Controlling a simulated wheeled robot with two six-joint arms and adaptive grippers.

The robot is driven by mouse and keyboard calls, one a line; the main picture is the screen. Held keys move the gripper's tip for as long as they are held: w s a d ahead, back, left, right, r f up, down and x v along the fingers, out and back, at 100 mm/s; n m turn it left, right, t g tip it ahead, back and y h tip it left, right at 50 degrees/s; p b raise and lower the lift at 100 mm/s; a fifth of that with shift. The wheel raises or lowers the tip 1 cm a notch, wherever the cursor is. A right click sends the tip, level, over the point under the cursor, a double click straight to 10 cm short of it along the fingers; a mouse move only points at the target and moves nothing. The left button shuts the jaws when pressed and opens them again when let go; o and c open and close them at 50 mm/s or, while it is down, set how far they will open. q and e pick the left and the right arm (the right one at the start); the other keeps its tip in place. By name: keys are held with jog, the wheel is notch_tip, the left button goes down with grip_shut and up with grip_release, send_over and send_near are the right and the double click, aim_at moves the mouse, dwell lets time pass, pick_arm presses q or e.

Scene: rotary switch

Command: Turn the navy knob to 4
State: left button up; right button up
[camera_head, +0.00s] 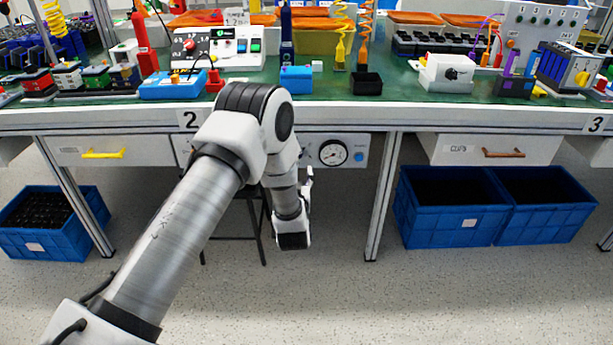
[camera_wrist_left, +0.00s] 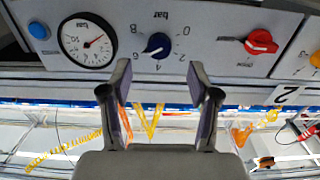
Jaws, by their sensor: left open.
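The navy knob (camera_wrist_left: 158,45) is on a grey panel in the left wrist view, which shows the panel upside down. Its dial has the numbers 0, 2, 4, 6 and 8 around it and the word "bar". The knob sits at a slant, seemingly towards the side between 4 and 6; which end points is unclear. My left gripper (camera_wrist_left: 159,70) is open, its two fingers apart just below the knob in that picture, empty and not visibly touching it. In the head view the left gripper (camera_head: 307,180) is near the panel under the table, and my arm hides the knob.
A round gauge (camera_wrist_left: 87,42) and a blue button (camera_wrist_left: 39,30) are left of the knob in the wrist view. A red knob (camera_wrist_left: 262,42) and an orange one (camera_wrist_left: 315,58) are to its right. The table edge (camera_head: 350,117) overhangs the panel; blue crates (camera_head: 450,225) stand right.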

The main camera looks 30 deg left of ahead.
pick_arm(q)
jog(key=b+x, duration=0.1)
jog(key=x, duration=0.6)
jog(key=shift+r, duration=0.25)
jog(key=c, duration=1.2)
